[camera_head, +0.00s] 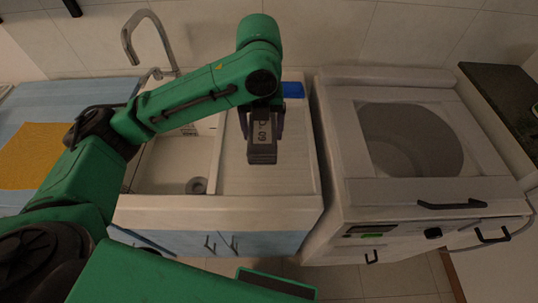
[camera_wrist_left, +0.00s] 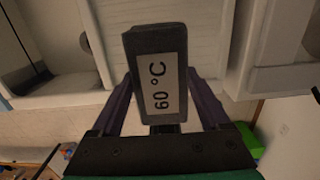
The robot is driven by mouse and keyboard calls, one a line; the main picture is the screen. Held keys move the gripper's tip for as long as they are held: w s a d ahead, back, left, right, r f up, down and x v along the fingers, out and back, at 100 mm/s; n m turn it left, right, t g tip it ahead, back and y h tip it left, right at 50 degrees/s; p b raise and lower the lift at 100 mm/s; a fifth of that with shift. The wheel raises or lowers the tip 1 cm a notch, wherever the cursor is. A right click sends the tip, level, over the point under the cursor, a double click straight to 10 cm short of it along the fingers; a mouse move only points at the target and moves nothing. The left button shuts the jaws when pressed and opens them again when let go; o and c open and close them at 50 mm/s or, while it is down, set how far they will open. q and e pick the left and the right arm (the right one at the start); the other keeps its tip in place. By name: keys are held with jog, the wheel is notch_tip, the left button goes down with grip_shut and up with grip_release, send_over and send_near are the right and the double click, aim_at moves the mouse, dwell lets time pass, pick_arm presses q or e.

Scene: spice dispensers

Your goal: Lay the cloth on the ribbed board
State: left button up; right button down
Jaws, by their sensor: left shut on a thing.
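A flat yellow cloth (camera_head: 32,155) lies on the blue counter at the far left in the head view. The pale ribbed board (camera_head: 290,165) is the draining surface right of the sink; no cloth lies on its visible part. My left gripper (camera_head: 262,118) is above this board, shut on a dark block (camera_head: 262,155) with a white label. In the left wrist view the block (camera_wrist_left: 154,42) stands between the two fingers of the gripper (camera_wrist_left: 160,85), and its label reads 60 °C. My right gripper is not in view.
The sink basin (camera_head: 175,165) and tap (camera_head: 140,35) are left of the board. A small blue object (camera_head: 293,89) sits at the board's back right. A white machine with a round opening (camera_head: 410,140) stands to the right. My left arm crosses above the sink.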

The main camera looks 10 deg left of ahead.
pick_arm(q)
notch_tip(320, 180, down, 12)
jog(key=shift+w+d+f+p, duration=0.1)
jog(key=shift+w+d+p, duration=0.05)
jog(key=shift+p, duration=0.2)
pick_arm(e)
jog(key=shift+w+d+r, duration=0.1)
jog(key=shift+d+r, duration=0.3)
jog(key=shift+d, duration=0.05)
pick_arm(q)
jog(key=shift+d+f, duration=0.1)
jog(key=o, duration=1.5)
jog(key=shift+c, duration=0.2)
jog(key=r, duration=0.8)
jog(key=r+b, duration=0.1)
jog(key=r, duration=0.3)
jog(key=shift+s+r, duration=0.1)
jog(key=shift+s, duration=0.15)
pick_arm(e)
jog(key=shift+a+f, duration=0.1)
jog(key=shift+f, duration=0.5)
